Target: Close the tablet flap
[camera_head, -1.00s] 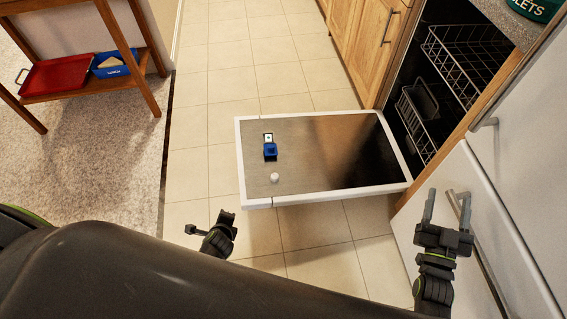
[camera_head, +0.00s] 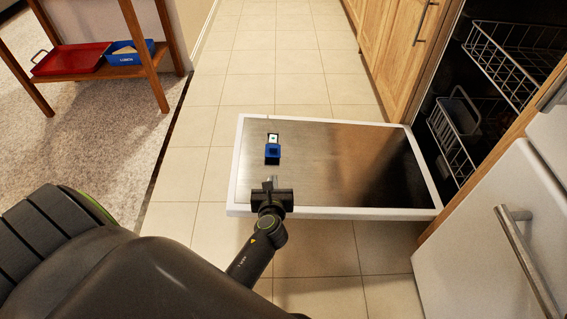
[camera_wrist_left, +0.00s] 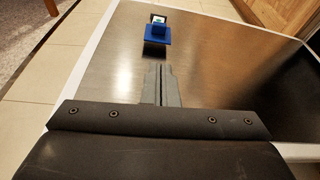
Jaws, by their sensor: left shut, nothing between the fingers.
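The blue tablet flap (camera_head: 272,151) stands open on the inner face of the lowered dishwasher door (camera_head: 315,150), beside a small pale compartment (camera_head: 273,138) with something light in it. In the left wrist view the flap (camera_wrist_left: 158,34) shows as a raised blue plate ahead of the fingertips, with the compartment (camera_wrist_left: 158,19) behind it. My left gripper (camera_head: 270,184) is shut and empty over the door's near left part, on the near side of the flap and apart from it. Its fingertips (camera_wrist_left: 159,70) are together in the wrist view. My right gripper is out of view.
Wire racks (camera_head: 505,62) sit inside the dishwasher at the right. A white appliance front with a metal handle (camera_head: 528,262) is at lower right. A wooden stand holds a red tray (camera_head: 70,60) and a blue box (camera_head: 128,56) at upper left. Tiled floor is clear beyond the door.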

